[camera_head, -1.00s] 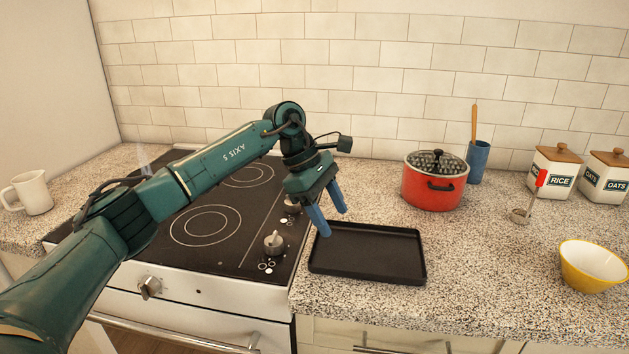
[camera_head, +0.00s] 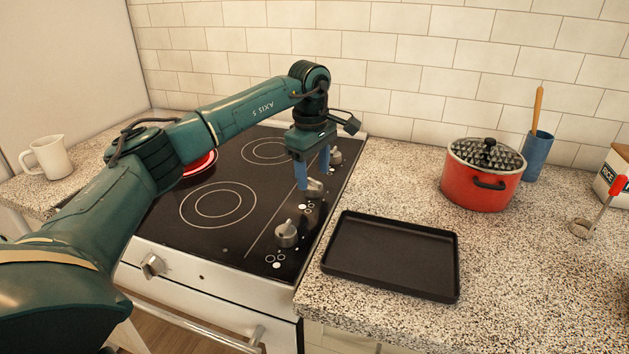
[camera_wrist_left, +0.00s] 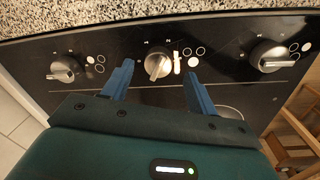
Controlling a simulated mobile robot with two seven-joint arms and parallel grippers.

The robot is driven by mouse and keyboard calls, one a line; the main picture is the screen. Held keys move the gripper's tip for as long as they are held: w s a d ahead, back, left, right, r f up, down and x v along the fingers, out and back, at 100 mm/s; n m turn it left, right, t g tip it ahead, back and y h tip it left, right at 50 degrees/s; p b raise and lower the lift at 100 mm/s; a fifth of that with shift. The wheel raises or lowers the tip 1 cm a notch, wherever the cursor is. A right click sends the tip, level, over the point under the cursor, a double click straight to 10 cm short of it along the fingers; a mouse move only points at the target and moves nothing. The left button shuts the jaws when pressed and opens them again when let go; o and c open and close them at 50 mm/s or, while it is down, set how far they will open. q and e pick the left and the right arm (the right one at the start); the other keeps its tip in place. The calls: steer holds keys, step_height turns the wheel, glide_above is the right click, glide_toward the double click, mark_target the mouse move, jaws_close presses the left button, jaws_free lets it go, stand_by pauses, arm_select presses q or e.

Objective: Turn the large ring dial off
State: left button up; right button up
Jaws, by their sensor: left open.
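A row of metal dials runs along the right side of the black cooktop: a near dial (camera_head: 287,233), a middle dial (camera_head: 315,187) and a far dial (camera_head: 336,155). Ring-shaped marks are printed beside them; I cannot tell which one is the large ring dial. My left gripper (camera_head: 314,180) points down, open, over the middle dial. In the left wrist view, the middle dial (camera_wrist_left: 158,66) lies between the two blue fingertips, its grip tilted; contact is unclear. The outer dials (camera_wrist_left: 63,69) and (camera_wrist_left: 269,56) are clear of the fingers. My right gripper is not in view.
A burner (camera_head: 199,164) at the back left glows red, partly behind my arm. A black tray (camera_head: 452,270) lies on the counter right of the cooktop. A red pot (camera_head: 475,190) stands behind it. Another knob (camera_head: 152,266) is on the oven front.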

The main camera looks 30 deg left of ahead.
mark_target(314, 181)
arm_select(q)
steer(key=shift+w+f, duration=0.15)
steer(key=shift+f, duration=1.4)
steer(key=c, duration=1)
